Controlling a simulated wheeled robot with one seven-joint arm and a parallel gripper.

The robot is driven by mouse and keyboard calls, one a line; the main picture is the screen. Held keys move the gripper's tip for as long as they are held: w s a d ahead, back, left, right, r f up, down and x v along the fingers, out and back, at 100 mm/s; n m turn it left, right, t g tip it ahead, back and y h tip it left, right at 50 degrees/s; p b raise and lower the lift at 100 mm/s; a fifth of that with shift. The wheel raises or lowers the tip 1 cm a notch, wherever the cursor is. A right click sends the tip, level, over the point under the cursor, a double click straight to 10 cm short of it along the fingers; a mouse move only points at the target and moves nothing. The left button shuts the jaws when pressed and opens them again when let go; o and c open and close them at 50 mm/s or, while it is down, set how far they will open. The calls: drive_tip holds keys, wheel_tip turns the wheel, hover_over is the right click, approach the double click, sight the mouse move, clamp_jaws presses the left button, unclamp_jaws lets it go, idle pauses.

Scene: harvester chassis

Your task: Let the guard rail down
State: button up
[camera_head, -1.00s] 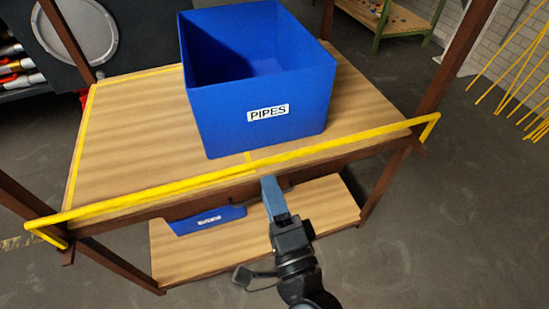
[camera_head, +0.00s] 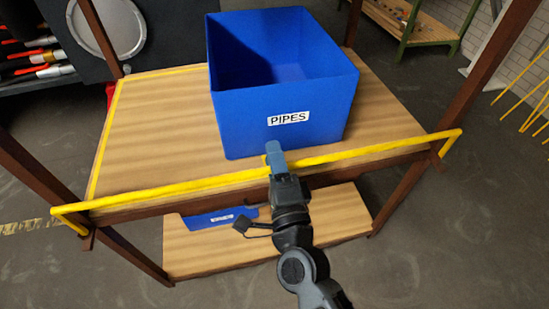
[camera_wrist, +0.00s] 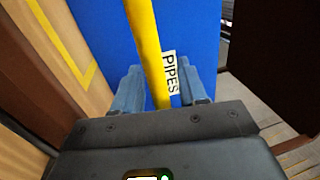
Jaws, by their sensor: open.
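The yellow guard rail (camera_head: 190,187) is up, running along the front edge of the upper shelf, with a bent end at each front post. My gripper (camera_head: 273,155) is at the middle of the rail, in front of the blue bin. In the wrist view the rail (camera_wrist: 145,45) passes between the two blue-grey fingers of my gripper (camera_wrist: 160,92), which stand apart on either side of it. The gripper is open around the rail, with gaps showing on both sides. Whether either finger touches it is not clear.
A blue bin labelled PIPES (camera_head: 235,120) stands on the wooden upper shelf (camera_head: 150,125) just behind the rail. A smaller blue bin (camera_head: 215,218) sits on the lower shelf (camera_head: 340,215). Brown posts (camera_head: 485,75) frame the rack.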

clamp_jaws()
